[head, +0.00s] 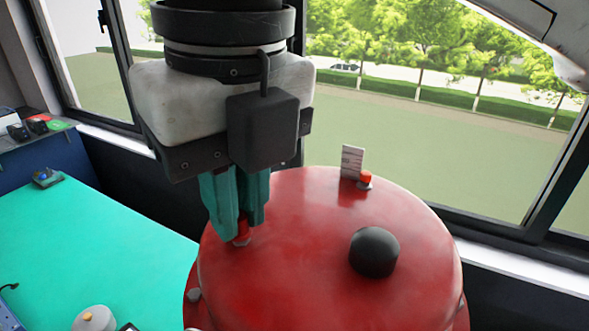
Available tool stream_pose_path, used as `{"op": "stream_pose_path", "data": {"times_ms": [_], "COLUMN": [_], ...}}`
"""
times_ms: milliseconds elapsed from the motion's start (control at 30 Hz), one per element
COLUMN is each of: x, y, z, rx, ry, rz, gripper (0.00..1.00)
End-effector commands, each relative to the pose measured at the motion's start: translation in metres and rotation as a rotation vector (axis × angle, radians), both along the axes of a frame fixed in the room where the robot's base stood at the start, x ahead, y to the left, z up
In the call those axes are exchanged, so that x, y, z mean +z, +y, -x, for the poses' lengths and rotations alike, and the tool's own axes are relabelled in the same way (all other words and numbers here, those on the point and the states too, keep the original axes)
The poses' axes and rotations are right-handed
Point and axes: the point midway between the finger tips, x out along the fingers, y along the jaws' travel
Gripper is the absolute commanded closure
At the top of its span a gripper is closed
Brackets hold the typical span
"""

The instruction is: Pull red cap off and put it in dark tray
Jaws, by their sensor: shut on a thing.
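My gripper (238,230) points down at the left part of the top of a large red round housing (300,270). Its teal fingers are shut on a small red cap (242,234), which shows partly between and below the fingertips. The cap is at the housing's top surface; the fingers hide whether it still sits on its seat. A second small red cap (366,177) stands on a fitting near the housing's back edge, beside a small printed tag.
A black dome knob (374,252) rises from the housing's top, right of my gripper. A teal bench top (90,250) lies to the left, with a small blue-buttoned device (47,177) at its back and a round grey part (94,319) in front. Windows stand behind.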

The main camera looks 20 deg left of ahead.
Motion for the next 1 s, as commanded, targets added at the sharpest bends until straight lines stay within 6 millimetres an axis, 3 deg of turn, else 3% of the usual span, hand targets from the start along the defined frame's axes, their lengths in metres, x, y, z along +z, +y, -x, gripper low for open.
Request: {"op": "stream_pose_path", "data": {"times_ms": [1000], "x": [0.014], "y": [0.0], "z": [0.0], "rx": [-0.001], "ry": [0.001], "rz": [0.001], "gripper": [1.0]}}
